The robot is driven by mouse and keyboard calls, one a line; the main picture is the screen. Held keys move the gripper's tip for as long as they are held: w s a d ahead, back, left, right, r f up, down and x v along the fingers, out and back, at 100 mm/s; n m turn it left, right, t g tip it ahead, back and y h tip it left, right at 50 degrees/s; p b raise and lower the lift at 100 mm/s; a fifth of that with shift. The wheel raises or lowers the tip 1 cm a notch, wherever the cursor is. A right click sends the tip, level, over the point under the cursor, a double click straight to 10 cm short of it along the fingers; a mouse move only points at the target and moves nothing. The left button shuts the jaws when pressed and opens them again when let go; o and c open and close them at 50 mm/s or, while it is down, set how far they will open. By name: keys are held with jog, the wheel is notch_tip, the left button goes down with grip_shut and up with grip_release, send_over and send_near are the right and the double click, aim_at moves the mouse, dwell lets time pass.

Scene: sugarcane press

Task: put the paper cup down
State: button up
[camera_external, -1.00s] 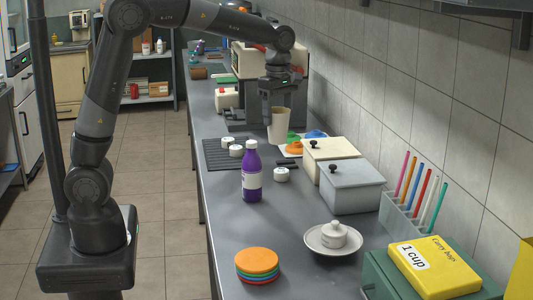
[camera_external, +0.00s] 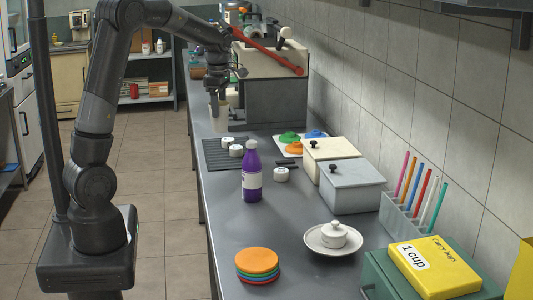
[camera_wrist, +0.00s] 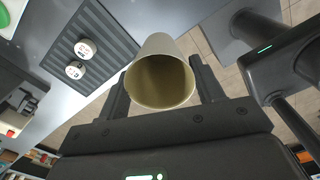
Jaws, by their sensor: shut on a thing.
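The paper cup (camera_external: 221,119) is pale beige and looks upright in the outside view, near the counter's left edge, just beyond the black ribbed mat (camera_external: 211,163). My gripper (camera_external: 218,106) is shut on the cup, pointing down. In the wrist view the cup (camera_wrist: 160,78) sits between the two fingers, with its open mouth towards the camera and no contents clearly seen. I cannot tell whether its base touches the counter or hangs just above it.
Two white round pots (camera_external: 236,151) are on the mat. The press (camera_external: 275,100) with a red lever (camera_external: 268,51) stands right of the cup. A purple bottle (camera_external: 252,180) is nearer. The counter (camera_external: 228,215) left of the bottle is clear.

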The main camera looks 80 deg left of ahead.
aim_at(219, 122)
notch_tip(219, 122, down, 18)
jog(key=shift+r, duration=0.1)
dwell(0.4)
jog(key=o, duration=0.9)
jog(key=shift+o, duration=0.2)
notch_tip(219, 122, up, 12)
jog(key=shift+r, duration=0.1)
